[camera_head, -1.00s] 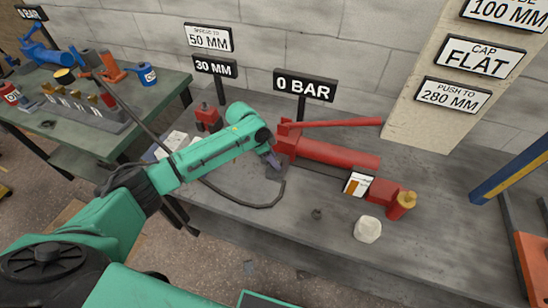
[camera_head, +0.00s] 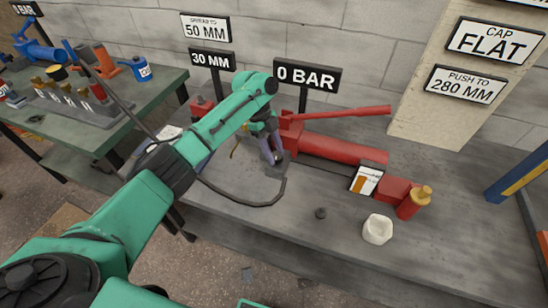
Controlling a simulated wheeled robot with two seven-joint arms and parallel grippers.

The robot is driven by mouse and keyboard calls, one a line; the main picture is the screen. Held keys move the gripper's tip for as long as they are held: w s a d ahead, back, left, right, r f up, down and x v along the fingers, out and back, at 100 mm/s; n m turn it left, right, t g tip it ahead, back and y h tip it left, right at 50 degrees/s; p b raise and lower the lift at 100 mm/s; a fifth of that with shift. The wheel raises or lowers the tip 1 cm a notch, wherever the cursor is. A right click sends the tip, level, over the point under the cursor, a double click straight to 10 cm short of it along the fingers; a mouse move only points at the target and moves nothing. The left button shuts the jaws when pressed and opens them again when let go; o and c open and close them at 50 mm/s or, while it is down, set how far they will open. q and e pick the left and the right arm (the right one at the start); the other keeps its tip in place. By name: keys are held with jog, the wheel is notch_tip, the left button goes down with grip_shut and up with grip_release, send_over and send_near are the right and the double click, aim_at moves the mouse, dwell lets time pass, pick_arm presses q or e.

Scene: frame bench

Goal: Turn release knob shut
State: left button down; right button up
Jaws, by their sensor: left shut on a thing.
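A red hand pump (camera_head: 340,147) lies on the grey bench, with a long red handle and a block at its left end. My left arm comes in from the lower left and bends down at the wrist beside that block. My left gripper (camera_head: 277,167) is at the foot of the block, shut on the release knob. The fingers hide the knob, so its turn cannot be seen. The 0 BAR sign (camera_head: 307,76) stands behind the pump. My right gripper is not in view.
A black hose (camera_head: 245,200) curves across the bench in front of the gripper. A white cup-like piece (camera_head: 377,229) and a small dark part (camera_head: 320,213) lie at the front. A red cylinder with a yellow cap (camera_head: 413,203) stands at the pump's right end.

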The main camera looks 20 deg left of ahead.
pick_arm(q)
jog(key=shift+w+m+g+b, duration=0.1)
jog(key=shift+m+g+b, duration=0.2)
jog(key=shift+m+b, duration=0.6)
jog(key=shift+d, duration=0.1)
jog(key=shift+c, duration=1.9)
grip_release()
jog(key=shift+r, duration=0.1)
